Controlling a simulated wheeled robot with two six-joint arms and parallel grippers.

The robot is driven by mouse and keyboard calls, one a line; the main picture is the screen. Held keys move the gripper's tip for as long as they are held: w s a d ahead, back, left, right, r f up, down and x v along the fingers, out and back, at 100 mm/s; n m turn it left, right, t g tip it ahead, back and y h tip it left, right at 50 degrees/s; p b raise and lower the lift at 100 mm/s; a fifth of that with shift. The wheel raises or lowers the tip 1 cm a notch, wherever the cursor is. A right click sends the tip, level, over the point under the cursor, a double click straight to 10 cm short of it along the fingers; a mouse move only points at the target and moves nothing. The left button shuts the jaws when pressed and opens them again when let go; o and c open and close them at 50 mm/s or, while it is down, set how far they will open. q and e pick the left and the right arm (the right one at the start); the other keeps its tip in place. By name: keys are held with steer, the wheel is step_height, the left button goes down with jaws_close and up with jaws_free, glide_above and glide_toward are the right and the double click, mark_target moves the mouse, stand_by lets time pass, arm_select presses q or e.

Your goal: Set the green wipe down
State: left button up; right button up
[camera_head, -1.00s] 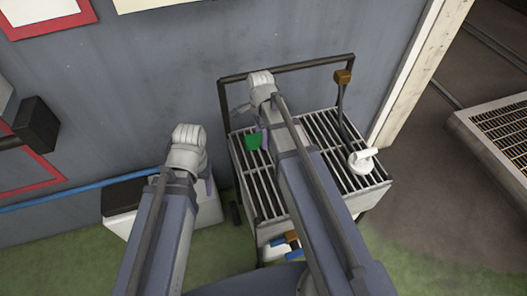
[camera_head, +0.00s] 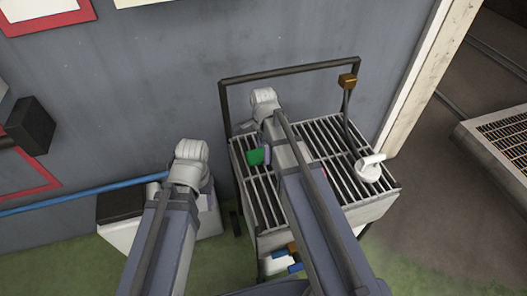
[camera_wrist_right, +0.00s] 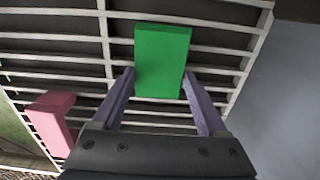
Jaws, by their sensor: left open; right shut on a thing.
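The green wipe (camera_head: 255,157) is a small green block over the left part of the slatted cart top (camera_head: 262,206). My right gripper (camera_wrist_right: 160,87) is shut on it, one purple finger on each side, as the right wrist view shows the wipe (camera_wrist_right: 162,55) between them. The slats lie close beneath the wipe. I cannot tell whether it touches them. In the head view my right forearm covers the middle of the cart top. My left gripper (camera_head: 207,194) is open, left of the cart and mostly hidden behind its own wrist.
A pink block (camera_wrist_right: 52,116) is left of my right gripper. A dark rail (camera_head: 290,72) and the grey wall stand behind. A white box with a black top (camera_head: 121,204) is left.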

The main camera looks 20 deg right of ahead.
steer(key=shift+f, duration=0.2)
steer(key=o, duration=1.1)
steer(key=shift+r, duration=0.15)
step_height(320, 180, up, 12)
steer(key=p, duration=1.2)
steer(key=s+n, duration=0.9)
steer(key=n, duration=0.8)
steer(key=s+a+n, duration=0.1)
steer(key=s+a, duration=0.1)
steer(key=a, duration=0.1)
steer(key=s+a+n, duration=0.1)
steer(key=a+n, duration=0.1)
steer(key=a, duration=0.2)
steer(key=s+a+n+h, duration=0.1)
steer(key=s+a, duration=0.1)
steer(key=a, duration=0.2)
steer(key=shift+s+a+r, duration=0.1)
steer(key=shift+s, duration=0.2)
